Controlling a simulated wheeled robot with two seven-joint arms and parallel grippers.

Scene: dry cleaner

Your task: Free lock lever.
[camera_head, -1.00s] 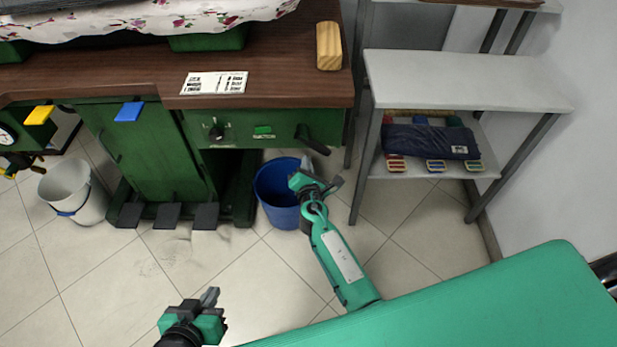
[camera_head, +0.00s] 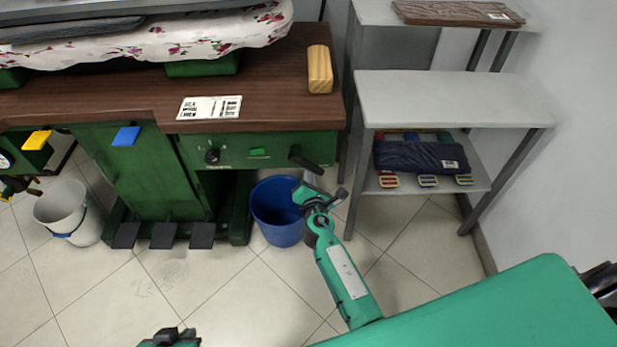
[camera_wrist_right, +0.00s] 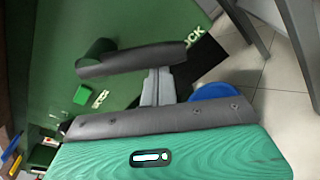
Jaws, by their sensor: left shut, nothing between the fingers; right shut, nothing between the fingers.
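The lock lever (camera_head: 305,162) is a short dark bar at the right end of the green press panel, slanting down to the right. In the right wrist view the lever (camera_wrist_right: 120,61) is a dark grey bar beside a green cylinder, with lettering ending in "OCK" behind it. My right gripper (camera_head: 314,182) is just below the lever in the head view. In the right wrist view its shut grey fingers (camera_wrist_right: 158,80) end at the lever's lower edge; I cannot tell whether they touch. My left gripper (camera_head: 168,333) is shut, at the bottom edge of the head view, mostly cut off.
A blue bucket (camera_head: 272,225) stands under the panel, close to my right gripper. A white bucket (camera_head: 62,208) and black pedals (camera_head: 163,236) are left. A grey shelf (camera_head: 450,95) stands right. The middle floor is clear.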

